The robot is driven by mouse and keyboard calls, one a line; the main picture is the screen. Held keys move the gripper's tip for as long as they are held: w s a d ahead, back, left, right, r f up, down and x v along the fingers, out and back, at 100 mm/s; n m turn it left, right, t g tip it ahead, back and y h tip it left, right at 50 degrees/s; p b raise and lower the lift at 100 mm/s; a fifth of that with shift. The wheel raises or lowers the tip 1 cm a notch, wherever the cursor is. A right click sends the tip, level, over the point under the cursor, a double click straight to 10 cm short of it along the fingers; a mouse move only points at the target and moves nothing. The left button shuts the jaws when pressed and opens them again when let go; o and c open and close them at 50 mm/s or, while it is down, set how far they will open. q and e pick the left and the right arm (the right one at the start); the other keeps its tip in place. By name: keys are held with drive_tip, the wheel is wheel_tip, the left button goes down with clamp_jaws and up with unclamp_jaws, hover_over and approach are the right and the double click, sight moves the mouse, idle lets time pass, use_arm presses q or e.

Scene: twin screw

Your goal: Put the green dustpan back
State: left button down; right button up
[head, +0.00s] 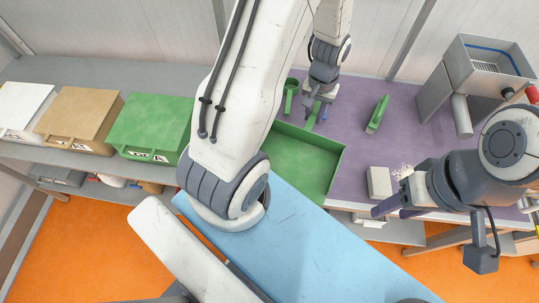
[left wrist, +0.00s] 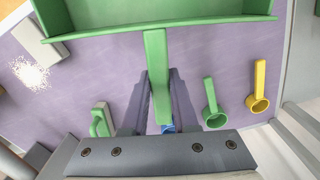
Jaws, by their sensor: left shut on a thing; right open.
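The green dustpan (head: 305,160) is in the middle of the head view, its pan towards me at the near edge of the purple mat. My left arm partly covers it. In the left wrist view its pan (left wrist: 150,12) is at the top, and its handle (left wrist: 158,60) runs down between the fingers. My left gripper (head: 316,111), also in the left wrist view (left wrist: 160,92), is shut on that handle. I cannot tell whether the pan touches the surface. My right gripper (head: 391,208) is open and empty at the mat's near right edge.
A green scoop (left wrist: 213,117) and a yellow scoop (left wrist: 258,102) lie beside the handle. A green brush-like tool (head: 378,114), a pale block (head: 380,183) and white crumbs (head: 403,171) lie right of the pan. White (head: 22,104), tan (head: 78,115) and green (head: 150,125) boxes stand left.

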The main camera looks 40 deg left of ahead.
use_arm(q)
drive_tip(key=a+f+n, duration=0.1)
drive_tip(key=a+f, duration=0.2)
drive_tip(key=a, duration=0.2)
drive_tip(key=a+f+n+p, duration=0.1)
drive_tip(key=a+f, duration=0.3)
drive_tip(key=a, duration=0.1)
drive_tip(key=s+a+f+n, duration=0.1)
drive_tip(key=a+f, duration=0.2)
drive_tip(key=a, duration=0.2)
drive_tip(key=shift+f+p, duration=0.2)
drive_tip(key=shift+p, duration=0.1)
drive_tip(key=shift+f, duration=0.3)
use_arm(e)
drive_tip(key=shift+a+f, duration=0.1)
use_arm(q)
drive_tip(key=shift+f, duration=0.1)
use_arm(e)
drive_tip(key=shift+f, duration=0.1)
use_arm(q)
drive_tip(key=c, duration=0.7)
unclamp_jaws()
